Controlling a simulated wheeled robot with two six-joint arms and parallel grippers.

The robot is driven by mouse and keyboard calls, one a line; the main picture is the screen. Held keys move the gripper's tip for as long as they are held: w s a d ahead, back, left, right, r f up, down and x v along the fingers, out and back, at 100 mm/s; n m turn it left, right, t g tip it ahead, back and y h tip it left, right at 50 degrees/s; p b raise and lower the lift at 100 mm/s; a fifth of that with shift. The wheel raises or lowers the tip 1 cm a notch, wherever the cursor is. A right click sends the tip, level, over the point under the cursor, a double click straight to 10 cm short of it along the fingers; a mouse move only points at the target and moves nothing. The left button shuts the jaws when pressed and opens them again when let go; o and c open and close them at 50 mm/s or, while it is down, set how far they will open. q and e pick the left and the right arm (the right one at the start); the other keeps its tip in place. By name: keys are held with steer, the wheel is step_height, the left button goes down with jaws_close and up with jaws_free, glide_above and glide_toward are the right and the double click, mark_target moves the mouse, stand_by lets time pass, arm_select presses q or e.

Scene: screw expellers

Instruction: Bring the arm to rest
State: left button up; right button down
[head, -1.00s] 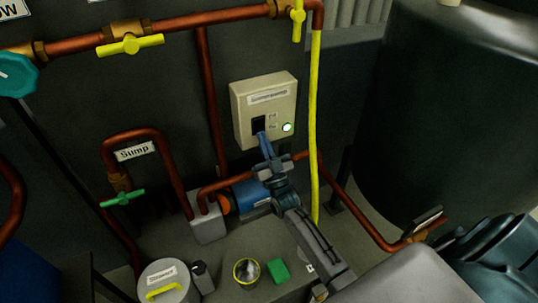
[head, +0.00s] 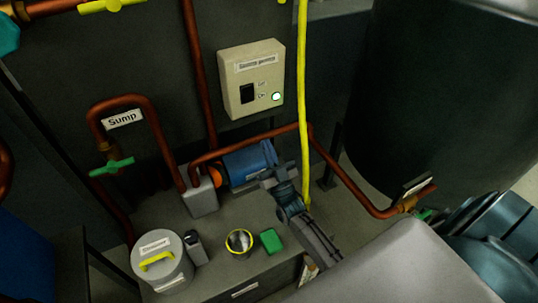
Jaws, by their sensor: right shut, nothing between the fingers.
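My right gripper (head: 269,154) is shut and empty. Its arm comes up from the lower right, and its fingers are in front of the blue pump motor (head: 240,167), below the switch box. The fingers are hard to tell from the blue motor behind them. The beige switch box (head: 252,77) on the wall has a black switch (head: 247,93) and a lit pale green lamp (head: 277,96). The gripper is apart from the switch. My left gripper is not in view.
A yellow hose (head: 303,90) hangs close by the right gripper. Copper pipes (head: 195,75) run along the wall. A lidded canister (head: 161,262), a small cup (head: 239,242) and a green block (head: 271,241) stand on the counter. A big dark tank (head: 430,100) fills the right.

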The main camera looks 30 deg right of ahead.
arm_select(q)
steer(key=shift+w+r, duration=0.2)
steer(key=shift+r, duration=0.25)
arm_select(e)
steer(key=shift+s+f, duration=0.35)
steer(key=shift+f, duration=0.05)
